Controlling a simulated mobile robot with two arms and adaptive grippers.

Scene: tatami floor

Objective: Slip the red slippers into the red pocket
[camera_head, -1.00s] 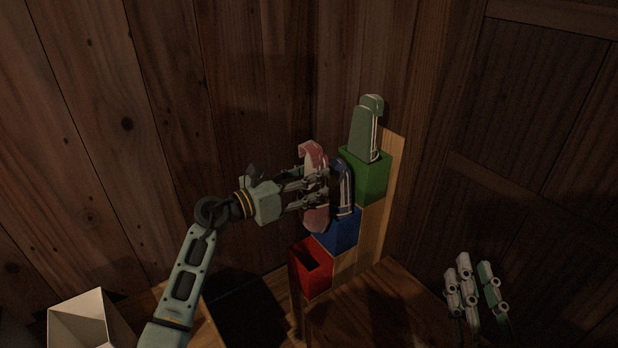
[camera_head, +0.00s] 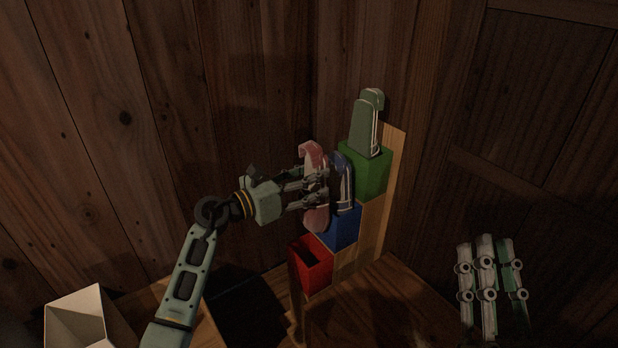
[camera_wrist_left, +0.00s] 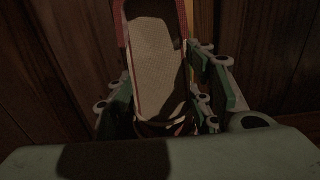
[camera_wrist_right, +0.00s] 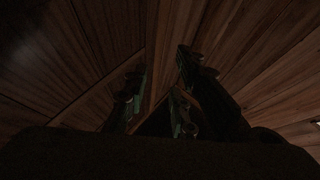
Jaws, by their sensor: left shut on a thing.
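The red slippers (camera_head: 316,217) are upright in my left gripper (camera_head: 314,187), which is shut on them. They are above the red pocket (camera_head: 316,264), apart from it. In the left wrist view the slippers (camera_wrist_left: 155,70) show a pale sole and red edges between the fingers. The red pocket is the lowest on the wooden rack, with an open dark top. My right gripper (camera_head: 489,270) is at the lower right of the head view, away from the rack. Its fingers are apart with nothing seen between them; it also shows in the dark right wrist view (camera_wrist_right: 160,90).
Blue slippers (camera_head: 346,182) stand in the blue pocket (camera_head: 344,229), just right of the held slippers. Green slippers (camera_head: 366,128) stand in the green pocket (camera_head: 368,173) above. A white open box (camera_head: 80,316) is at the lower left. Wooden walls close in behind.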

